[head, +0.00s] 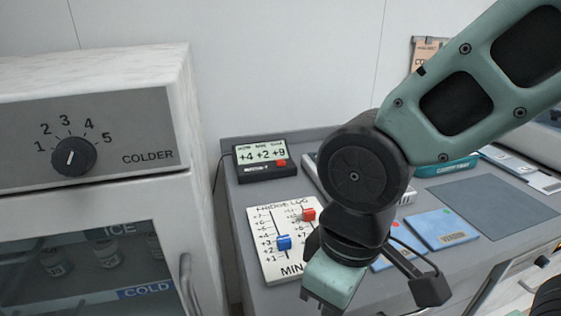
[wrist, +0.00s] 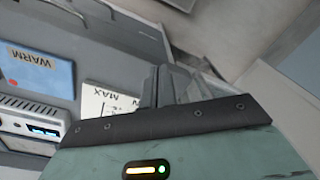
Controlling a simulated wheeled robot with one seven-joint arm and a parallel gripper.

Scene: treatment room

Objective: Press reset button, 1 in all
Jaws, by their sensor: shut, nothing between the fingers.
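A small dark thermometer unit (head: 264,160) stands on the grey counter beside the fridge in the head view, its display reading +4 +2 +9. A red button (head: 281,163) sits at the lower right of its front; I cannot read its label. My gripper (head: 325,300) hangs in front of the counter, pointing down, nearer to me and apart from the unit. In the wrist view its fingers (wrist: 165,88) are together and empty. The thermometer unit does not show clearly in the wrist view.
The white fridge log board (head: 265,263) with blue and red sliders lies in front of the unit. Blue packs (head: 442,229) lie to the right, and a WARM pack (wrist: 38,72) shows in the wrist view. The fridge (head: 90,220) with its dial (head: 74,157) stands left.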

